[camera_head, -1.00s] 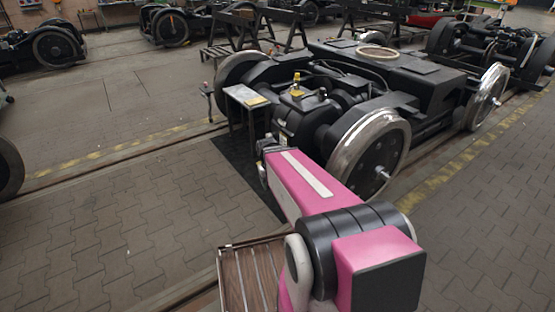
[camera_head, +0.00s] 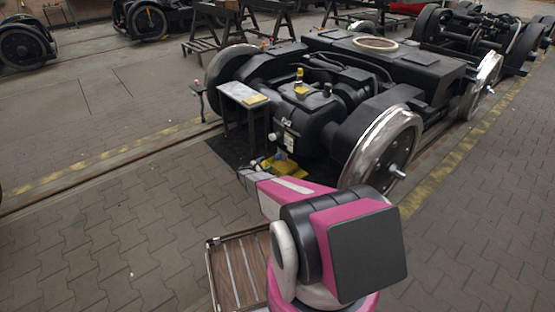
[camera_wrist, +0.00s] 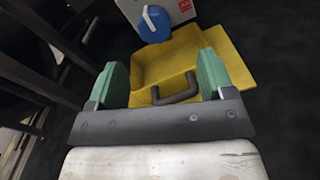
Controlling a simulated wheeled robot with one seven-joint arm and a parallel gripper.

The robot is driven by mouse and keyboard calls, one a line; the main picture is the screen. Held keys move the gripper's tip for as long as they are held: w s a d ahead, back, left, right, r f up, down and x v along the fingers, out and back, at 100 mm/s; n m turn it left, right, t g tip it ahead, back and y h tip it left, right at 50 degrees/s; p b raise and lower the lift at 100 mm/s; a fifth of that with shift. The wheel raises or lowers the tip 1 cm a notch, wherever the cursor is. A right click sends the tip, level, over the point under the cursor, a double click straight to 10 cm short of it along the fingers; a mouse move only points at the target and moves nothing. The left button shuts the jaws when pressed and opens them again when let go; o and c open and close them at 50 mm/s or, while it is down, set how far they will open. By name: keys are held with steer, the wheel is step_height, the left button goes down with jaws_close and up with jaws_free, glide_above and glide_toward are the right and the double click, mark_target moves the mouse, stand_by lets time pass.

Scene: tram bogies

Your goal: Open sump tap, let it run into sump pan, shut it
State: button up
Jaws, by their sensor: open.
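A blue round knob with a white bar (camera_wrist: 154,23), which looks like the sump tap, sits at the top of the wrist view in front of a white plate with a red label. The yellow sump pan (camera_wrist: 220,55) lies below it on the dark floor, with a dark handle (camera_wrist: 175,90) facing me. My gripper (camera_wrist: 162,75) is open and empty, its two green-padded fingers apart over the near part of the pan and short of the knob. In the head view the pan (camera_head: 284,164) shows low at the near end of the bogie; the knob cannot be made out there.
The black bogie (camera_head: 345,85) with bright steel wheels (camera_head: 383,150) stands on rails. A small table (camera_head: 241,94) stands left of the tap end. A slatted wooden crate (camera_head: 236,270) is near my base.

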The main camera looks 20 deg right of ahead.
mark_target(276, 158)
steer(key=shift+n, duration=0.3)
steer(key=x, duration=0.7)
steer(key=w+x, duration=0.1)
steer(key=x, duration=0.3)
steer(key=shift+a+f, duration=0.15)
steer(key=shift+f, duration=0.15)
steer(key=c, duration=0.9)
